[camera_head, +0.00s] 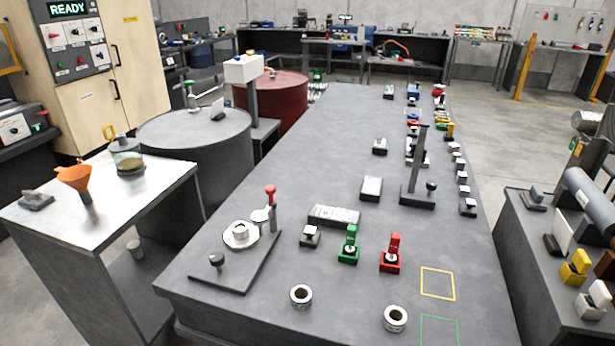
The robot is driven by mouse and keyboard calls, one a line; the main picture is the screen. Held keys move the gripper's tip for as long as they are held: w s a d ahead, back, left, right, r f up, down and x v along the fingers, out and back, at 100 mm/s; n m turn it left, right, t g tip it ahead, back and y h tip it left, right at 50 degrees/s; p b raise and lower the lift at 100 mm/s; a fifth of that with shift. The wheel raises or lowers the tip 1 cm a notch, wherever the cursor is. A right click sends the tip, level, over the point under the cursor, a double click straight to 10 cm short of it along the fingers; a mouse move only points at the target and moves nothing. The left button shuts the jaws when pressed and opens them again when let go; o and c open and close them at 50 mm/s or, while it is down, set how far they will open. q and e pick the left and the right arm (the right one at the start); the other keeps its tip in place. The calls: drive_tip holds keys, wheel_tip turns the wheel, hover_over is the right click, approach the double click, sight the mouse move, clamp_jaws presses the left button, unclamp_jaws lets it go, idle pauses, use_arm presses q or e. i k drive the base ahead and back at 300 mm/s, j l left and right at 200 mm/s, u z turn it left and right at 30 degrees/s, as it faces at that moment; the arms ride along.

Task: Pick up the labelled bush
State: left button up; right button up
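Two short ring-shaped bushes with dark round holes stand upright at the near edge of the long grey table (330,270). One bush (301,303) is left of centre; the other bush (395,326) is further right and nearer. Both are pale with some dark marks on their sides, too small to read, so I cannot tell which is the labelled one. Neither of my grippers is in view, and nothing is touching the bushes.
Behind the bushes stand a green-handled block (349,248), a red-handled block (390,256) and a plate fixture (225,266) with a red-knobbed lever. Yellow (437,269) and green outlines mark bare tabletop at right. A white-topped side table (120,195) stands left.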

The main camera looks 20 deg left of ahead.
sight(243, 233)
drive_tip(key=j+z, duration=0.3)
drive_tip(key=j, duration=1.3)
drive_tip(key=i, duration=0.1)
